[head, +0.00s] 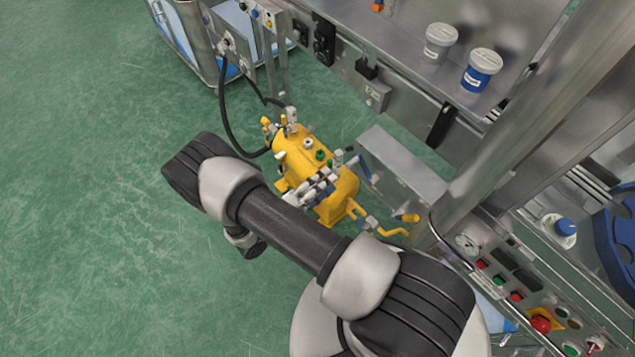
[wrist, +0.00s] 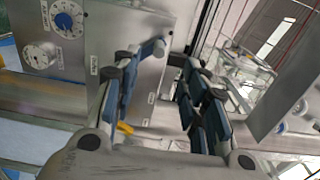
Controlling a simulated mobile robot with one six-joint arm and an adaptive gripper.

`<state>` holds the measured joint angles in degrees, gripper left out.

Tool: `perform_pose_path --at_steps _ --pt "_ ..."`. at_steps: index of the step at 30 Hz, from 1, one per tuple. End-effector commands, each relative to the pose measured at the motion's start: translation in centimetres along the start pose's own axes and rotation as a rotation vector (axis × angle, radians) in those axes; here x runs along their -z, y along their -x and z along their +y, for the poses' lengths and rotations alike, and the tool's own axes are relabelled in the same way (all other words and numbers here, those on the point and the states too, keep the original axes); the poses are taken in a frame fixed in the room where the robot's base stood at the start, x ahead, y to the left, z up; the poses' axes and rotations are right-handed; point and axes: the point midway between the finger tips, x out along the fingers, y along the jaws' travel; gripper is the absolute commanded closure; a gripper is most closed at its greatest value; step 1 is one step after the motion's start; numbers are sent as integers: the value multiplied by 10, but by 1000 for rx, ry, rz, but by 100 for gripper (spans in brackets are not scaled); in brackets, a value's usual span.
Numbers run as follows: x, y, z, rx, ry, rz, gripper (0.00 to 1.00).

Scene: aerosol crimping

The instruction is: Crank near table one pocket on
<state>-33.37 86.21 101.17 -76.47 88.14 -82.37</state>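My gripper (wrist: 160,68) is open in the wrist view, with its two blue-padded fingers apart and nothing seen gripped between them. In the head view my gripper (head: 316,190) shows partly behind my arm, above a yellow machine (head: 305,160). A bent yellow handle (head: 392,232) sticks out to its right. A blue round part (head: 622,235), perhaps the table, is cut off at the right edge; its pockets cannot be made out.
A control panel with a red button (head: 541,323) stands at the lower right, below a steel post (head: 510,150). White and blue tubs (head: 482,70) stand on the steel bench. A black hose (head: 224,110) hangs by the machine. Green floor at left is clear.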

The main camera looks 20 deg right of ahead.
Motion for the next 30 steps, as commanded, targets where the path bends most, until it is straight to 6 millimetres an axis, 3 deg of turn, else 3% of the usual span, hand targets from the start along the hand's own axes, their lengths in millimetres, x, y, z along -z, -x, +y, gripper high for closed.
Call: perform_pose_path --at_steps 5,21,30 --pt "0 -10 1 4 11 -4 60" --pt "1 -79 1 2 8 -2 60" --pt "0 -90 1 2 8 -5 60"
